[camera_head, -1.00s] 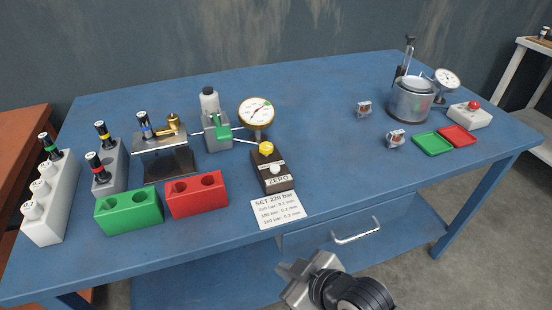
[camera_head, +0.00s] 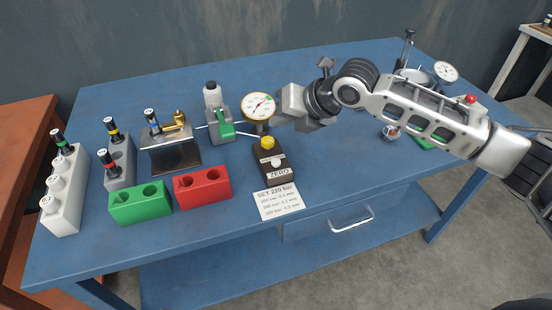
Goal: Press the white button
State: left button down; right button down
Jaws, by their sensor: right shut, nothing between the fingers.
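The white button (camera_head: 276,162) sits on a dark box (camera_head: 272,175) marked ZERO, just in front of a yellow button (camera_head: 267,143) on the same box. My right gripper (camera_head: 276,121) is shut and empty. In the picture it shows above and slightly right of the box, close beside the dial gauge (camera_head: 258,106), and apart from the white button. The white button is in plain sight. My left gripper is out of view.
A card reading SET 220 bar (camera_head: 279,200) lies in front of the box. My right arm covers much of the table's right side.

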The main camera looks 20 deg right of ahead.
aim_at(276, 162)
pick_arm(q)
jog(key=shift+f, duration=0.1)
